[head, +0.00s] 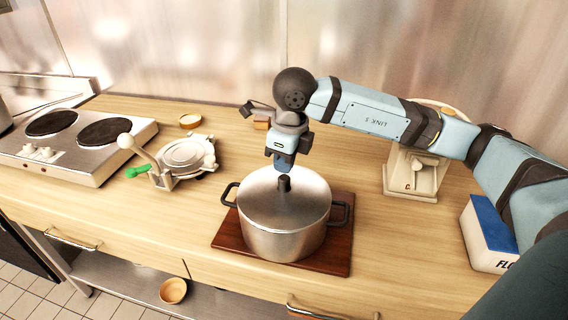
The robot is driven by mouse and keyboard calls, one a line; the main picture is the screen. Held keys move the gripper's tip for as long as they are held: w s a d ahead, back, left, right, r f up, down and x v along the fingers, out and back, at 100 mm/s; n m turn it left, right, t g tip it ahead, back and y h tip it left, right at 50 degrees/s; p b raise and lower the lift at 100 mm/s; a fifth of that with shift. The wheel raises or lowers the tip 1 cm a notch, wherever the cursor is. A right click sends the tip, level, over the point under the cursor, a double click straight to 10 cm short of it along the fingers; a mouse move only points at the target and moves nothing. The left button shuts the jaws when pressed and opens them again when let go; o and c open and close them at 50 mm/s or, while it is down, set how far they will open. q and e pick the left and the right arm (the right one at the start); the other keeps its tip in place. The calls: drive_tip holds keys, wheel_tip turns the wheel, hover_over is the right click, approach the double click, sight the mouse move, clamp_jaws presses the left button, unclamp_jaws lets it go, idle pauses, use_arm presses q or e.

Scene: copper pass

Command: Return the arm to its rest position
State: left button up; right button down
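My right arm (375,115) reaches in from the right. Its gripper (282,165) points down just above the lid of a steel pot, close to the lid's black knob (284,184). The fingers are small and partly merge with the knob, so I cannot tell whether they are open, shut or touching it. The pot (284,238) has its lid on and stands upright on a dark red wooden board (338,262). My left gripper is not in view.
A two-burner hot plate (80,145) is at the left, beside a metal press (180,160) with a green object (138,171). A cream appliance (415,172) and a blue-white flour box (487,235) are at the right. A bowl (173,291) sits below the counter.

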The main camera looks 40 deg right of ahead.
drive_tip(key=shift+r+p, duration=1.15)
drive_tip(key=shift+r, duration=1.45)
